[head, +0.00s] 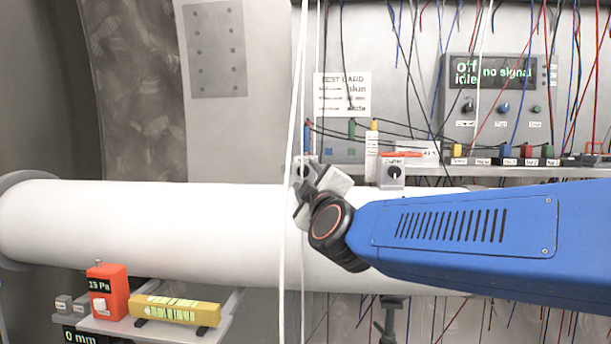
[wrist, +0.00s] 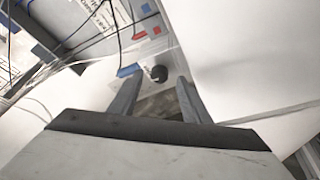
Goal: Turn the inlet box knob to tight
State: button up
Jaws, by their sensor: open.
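A small light box with a black knob (wrist: 159,73) is ahead of my gripper in the wrist view. It seems to be the inlet box (head: 302,169), which the head view shows on top of the white pipe, partly hidden by my gripper. Its label and the knob's setting are too small to read. My gripper (head: 306,190) is open just in front of the box. In the wrist view the gripper's two fingers (wrist: 158,97) lie on either side below the knob, with nothing seen between them. I cannot tell whether they touch it.
A similar box with a black knob (head: 393,174) stands to the right on the white pipe (head: 150,222). Thin white cables (head: 283,260) hang close to my gripper. A red gauge (head: 108,290) and a yellow level (head: 178,311) sit on a lower shelf.

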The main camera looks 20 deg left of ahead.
aim_at(303, 171)
jog(key=shift+x, duration=1.35)
jog(key=c, duration=1)
jog(key=shift+c, duration=0.2)
